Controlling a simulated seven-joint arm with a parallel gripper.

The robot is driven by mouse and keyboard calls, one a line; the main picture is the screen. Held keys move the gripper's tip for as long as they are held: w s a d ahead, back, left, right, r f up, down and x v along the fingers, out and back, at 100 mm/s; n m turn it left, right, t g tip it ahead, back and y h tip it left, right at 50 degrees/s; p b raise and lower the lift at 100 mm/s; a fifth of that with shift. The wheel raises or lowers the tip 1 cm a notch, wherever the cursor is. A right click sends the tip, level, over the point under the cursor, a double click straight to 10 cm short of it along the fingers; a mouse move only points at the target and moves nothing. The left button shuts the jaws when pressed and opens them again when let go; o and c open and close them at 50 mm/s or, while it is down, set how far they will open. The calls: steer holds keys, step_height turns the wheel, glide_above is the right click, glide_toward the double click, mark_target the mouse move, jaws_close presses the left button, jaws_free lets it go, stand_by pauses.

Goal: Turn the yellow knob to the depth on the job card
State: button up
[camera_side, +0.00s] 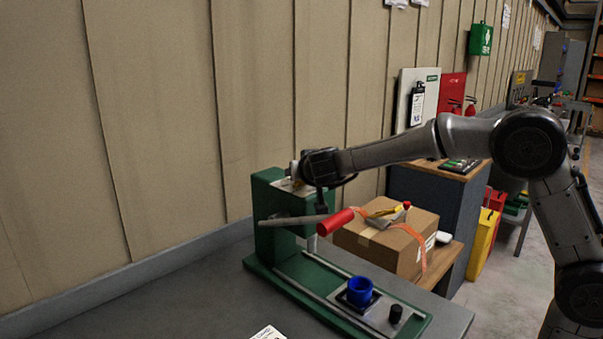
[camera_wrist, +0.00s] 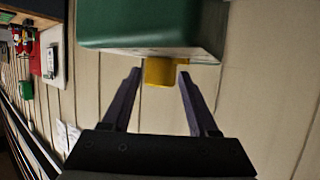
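The yellow knob (camera_wrist: 160,72) is on the end of the green press head (camera_wrist: 150,25) in the wrist view. My gripper (camera_wrist: 159,76) has its two dark fingers apart, one on each side of the knob. A narrow gap shows on the left; contact on the right is hard to tell. In the side view my gripper (camera_side: 318,167) is at the top of the green press (camera_side: 270,195) and mostly hides the knob. A white card (camera_side: 268,332) lies at the bottom edge of the side view, cut off and unreadable.
The press has a red-handled lever (camera_side: 336,222) below my gripper. A blue cup (camera_side: 360,290) and a small black knob (camera_side: 396,313) are on its base. A cardboard box (camera_side: 385,245) stands behind it. The grey bench (camera_side: 180,305) is clear to the left.

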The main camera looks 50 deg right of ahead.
steer(key=shift+o, duration=0.6)
steer(key=r, duration=0.4)
steer(key=shift+s, duration=0.25)
steer(key=s+a+r, duration=0.1)
steer(key=s+r, duration=0.8)
steer(key=s, duration=0.4)
steer(key=shift+s+a, duration=0.2)
steer(key=shift+a, duration=0.2)
